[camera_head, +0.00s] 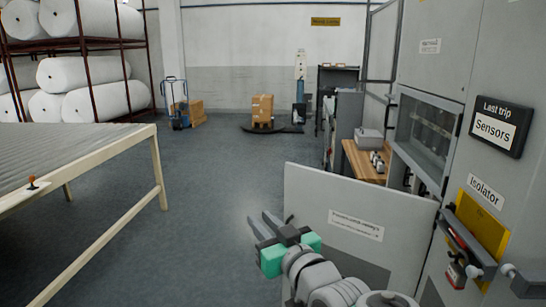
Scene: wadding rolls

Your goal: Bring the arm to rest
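My arm reaches up from the bottom of the head view, right of the middle. My gripper (264,224) points up and to the left, with two grey fingers spread apart and nothing between them. It has green and dark parts at its base. It shows in front of the grey floor and the left edge of a light grey panel (340,215) with a label. I cannot tell whether it touches the panel.
A grey cabinet (440,60) with an "Isolator" label (486,194) and a "Sensors" sign (497,130) stands close on the right. A roller table (110,142) is on the left. Racks of white rolls (90,72) stand behind it. The floor (200,200) between is clear.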

